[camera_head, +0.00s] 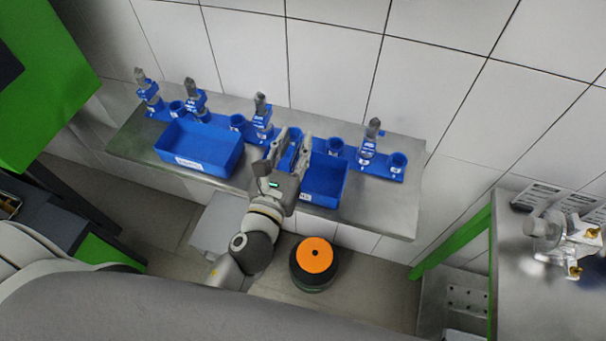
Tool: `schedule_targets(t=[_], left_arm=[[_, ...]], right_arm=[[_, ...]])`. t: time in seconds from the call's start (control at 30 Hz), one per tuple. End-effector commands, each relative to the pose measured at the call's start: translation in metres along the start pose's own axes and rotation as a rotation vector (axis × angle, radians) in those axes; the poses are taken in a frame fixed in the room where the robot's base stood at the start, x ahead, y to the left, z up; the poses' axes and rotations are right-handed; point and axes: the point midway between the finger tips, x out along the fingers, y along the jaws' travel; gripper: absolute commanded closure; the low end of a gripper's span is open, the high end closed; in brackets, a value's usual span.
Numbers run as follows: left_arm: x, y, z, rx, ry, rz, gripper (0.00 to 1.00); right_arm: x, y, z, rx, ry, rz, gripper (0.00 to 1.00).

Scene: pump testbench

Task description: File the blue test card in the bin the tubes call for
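My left gripper (289,154) is at the left edge of the right blue bin (325,183), with its fingers pointing toward the wall. Something blue shows between its fingers; I cannot tell whether it is the test card or part of the rack behind. No card is clearly visible elsewhere. The left blue bin (198,148) is wider, with a white label on its front. Grey-topped tubes stand in blue holders behind the bins: a left tube (141,80), a second tube (190,88), a middle tube (261,103) and a right tube (373,130). My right gripper is out of view.
Blue cups, such as the right cup (398,162), stand among the tubes. The grey bench (385,207) is bare at its right front. A black and orange round object (314,257) is below it. A second table (545,300) at right carries metal fittings (560,240).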

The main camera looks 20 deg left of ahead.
Motion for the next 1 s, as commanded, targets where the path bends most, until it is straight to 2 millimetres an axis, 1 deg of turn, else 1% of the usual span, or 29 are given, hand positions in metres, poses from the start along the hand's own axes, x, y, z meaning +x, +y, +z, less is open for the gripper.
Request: schedule_targets(t=[0.13,0.27,0.43,0.7,1.0], left_arm=[[-0.002,0.0,0.0,0.0,0.001,0.0,0.7],[-0.011,0.0,-0.001,-0.002,0.002,0.001,0.7],[-0.033,0.0,-0.001,-0.002,0.005,0.002,0.7],[-0.062,0.0,-0.001,0.0,0.005,0.001,0.7],[-0.088,0.0,-0.001,0.002,0.003,0.0,0.7]], right_arm=[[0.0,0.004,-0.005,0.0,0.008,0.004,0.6],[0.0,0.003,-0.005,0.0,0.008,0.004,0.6],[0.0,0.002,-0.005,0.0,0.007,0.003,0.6],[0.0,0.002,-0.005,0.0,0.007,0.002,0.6],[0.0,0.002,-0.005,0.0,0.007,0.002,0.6]])
